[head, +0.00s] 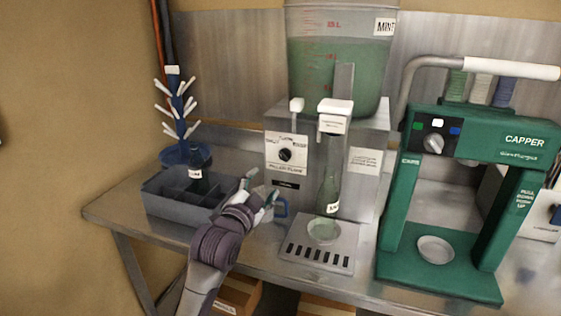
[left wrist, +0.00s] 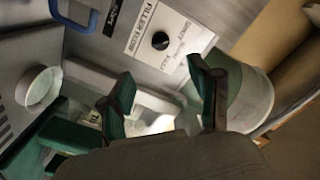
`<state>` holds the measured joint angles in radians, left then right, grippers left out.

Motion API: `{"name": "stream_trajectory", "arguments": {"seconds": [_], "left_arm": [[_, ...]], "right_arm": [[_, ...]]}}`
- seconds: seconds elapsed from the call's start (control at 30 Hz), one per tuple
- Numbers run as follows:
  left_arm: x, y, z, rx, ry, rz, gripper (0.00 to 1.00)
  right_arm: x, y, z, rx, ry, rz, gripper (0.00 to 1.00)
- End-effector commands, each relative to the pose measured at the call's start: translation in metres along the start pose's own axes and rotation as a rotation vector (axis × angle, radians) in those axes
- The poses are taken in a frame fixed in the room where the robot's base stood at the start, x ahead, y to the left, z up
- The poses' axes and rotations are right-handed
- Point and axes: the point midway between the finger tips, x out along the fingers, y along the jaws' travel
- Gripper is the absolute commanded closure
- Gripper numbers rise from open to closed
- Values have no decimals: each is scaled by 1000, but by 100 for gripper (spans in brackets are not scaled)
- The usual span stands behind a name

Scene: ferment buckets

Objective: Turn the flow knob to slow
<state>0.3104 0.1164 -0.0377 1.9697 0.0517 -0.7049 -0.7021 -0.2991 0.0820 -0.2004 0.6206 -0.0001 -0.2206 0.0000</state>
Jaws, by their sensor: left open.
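The flow knob (head: 286,155) is a small round black knob on a white plate on the front of the steel filler (head: 349,125). Markings run in an arc above it, too small to read. It also shows in the left wrist view (left wrist: 160,40), on the plate marked as filler flow. I cannot tell which marking the knob points to. My left gripper (head: 263,185) is open and empty, below and a little left of the knob, apart from it. In the left wrist view its fingers (left wrist: 161,74) are spread, with the knob beyond them.
A green bottle (head: 328,190) stands under the filler spout, on a slotted drip tray (head: 318,245). A grey divided crate (head: 165,204) is left of my gripper. A blue-handled item (head: 281,207) is close to it on the right. A green capper (head: 440,275) stands at the right.

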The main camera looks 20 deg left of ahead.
Motion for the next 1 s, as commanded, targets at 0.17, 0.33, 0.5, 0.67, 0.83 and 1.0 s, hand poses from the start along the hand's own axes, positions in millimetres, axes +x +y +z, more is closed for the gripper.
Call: {"name": "stream_trajectory", "arguments": {"seconds": [0.17, 0.33, 0.5, 0.67, 0.83, 1.0], "left_arm": [[23, -2, -2, 0, 2, -3, 37], [57, -2, -2, -1, 1, -1, 37], [89, -2, -2, -1, 1, -1, 37], [113, -1, -2, -1, 1, 0, 37], [129, -1, -1, 0, 1, 0, 37], [135, 0, 0, 0, 1, -1, 37]], "right_arm": [[-4, 0, 0, 0, 0, 0, 11], [-7, 0, 0, 1, -1, 0, 11], [-10, 0, 0, 1, -1, 0, 11], [-13, 0, 0, 1, -1, -1, 11], [-14, -2, -1, 2, 0, -2, 11], [-14, -3, -1, 3, 0, -4, 11]]}}
